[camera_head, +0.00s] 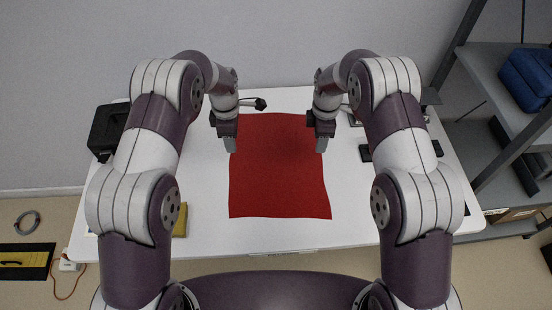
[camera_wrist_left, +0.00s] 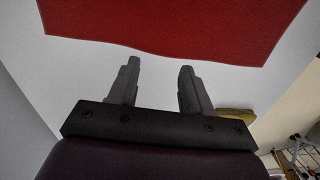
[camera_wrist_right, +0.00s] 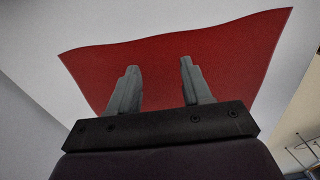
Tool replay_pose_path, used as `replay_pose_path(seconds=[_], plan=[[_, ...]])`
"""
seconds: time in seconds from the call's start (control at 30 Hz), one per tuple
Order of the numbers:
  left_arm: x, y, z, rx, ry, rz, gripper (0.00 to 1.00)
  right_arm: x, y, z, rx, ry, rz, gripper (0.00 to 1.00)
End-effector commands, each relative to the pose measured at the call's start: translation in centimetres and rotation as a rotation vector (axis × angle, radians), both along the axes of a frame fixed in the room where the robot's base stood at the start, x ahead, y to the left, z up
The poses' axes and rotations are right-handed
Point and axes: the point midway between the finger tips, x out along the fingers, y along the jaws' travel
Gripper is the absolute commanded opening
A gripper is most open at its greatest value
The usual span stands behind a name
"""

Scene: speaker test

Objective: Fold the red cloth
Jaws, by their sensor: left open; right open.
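The red cloth (camera_head: 278,175) lies spread out flat on the white table (camera_head: 205,225), roughly rectangular with slightly wavy edges. My left gripper (camera_head: 230,146) is at the cloth's upper left edge, open and empty. My right gripper (camera_head: 321,146) is at the upper right edge, open and empty. In the left wrist view the cloth (camera_wrist_left: 180,25) lies beyond the open fingers (camera_wrist_left: 158,85). In the right wrist view the cloth (camera_wrist_right: 160,75) shows behind and between the open fingers (camera_wrist_right: 157,85). I cannot tell whether any fingertip touches the cloth.
A black case (camera_head: 104,130) stands at the table's left. A yellow item (camera_head: 181,220) lies near my left arm, partly hidden. A dark object (camera_head: 260,104) is behind the cloth. A black item (camera_head: 365,153) lies to its right. Shelves (camera_head: 500,75) with a blue bag (camera_head: 528,78) stand at right.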

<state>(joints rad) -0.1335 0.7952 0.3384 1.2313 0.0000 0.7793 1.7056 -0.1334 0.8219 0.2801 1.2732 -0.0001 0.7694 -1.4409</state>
Motion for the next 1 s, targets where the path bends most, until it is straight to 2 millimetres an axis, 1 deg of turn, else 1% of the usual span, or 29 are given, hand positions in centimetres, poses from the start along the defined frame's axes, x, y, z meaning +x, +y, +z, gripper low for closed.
replay_pose_path(seconds=[0.2, 0.3, 0.4, 0.5, 0.77, 0.83, 0.87, 1.0], plan=[[0.0, 0.0, -4.1, 0.000, 0.002, 0.008, 0.49, -0.1, 0.0, -4.1, 0.000, 0.002, 0.007, 0.49], [0.0, 0.0, -5.8, 0.000, 0.001, 0.007, 0.49, 0.0, 0.0, -5.8, 0.000, 0.000, 0.005, 0.49], [0.0, 0.0, -6.8, 0.000, 0.000, 0.007, 0.49, 0.0, 0.0, -6.8, 0.000, -0.001, 0.005, 0.49], [0.0, 0.0, -7.3, 0.000, -0.002, 0.006, 0.49, 0.0, 0.0, -7.3, 0.000, -0.003, 0.004, 0.49], [0.0, 0.0, -7.4, 0.000, -0.003, 0.006, 0.49, 0.0, 0.0, -7.4, 0.000, -0.003, 0.003, 0.49], [0.0, 0.0, -8.0, 0.000, -0.002, 0.006, 0.49, 0.0, 0.0, -8.0, 0.000, -0.003, 0.003, 0.49], [0.0, 0.0, -7.8, 0.000, -0.003, 0.006, 0.46, 0.0, 0.0, -7.8, 0.001, -0.004, 0.003, 0.46], [0.0, 0.0, -7.7, 0.000, -0.002, 0.006, 0.23, 0.0, 0.0, -7.7, 0.000, -0.002, 0.003, 0.23]])
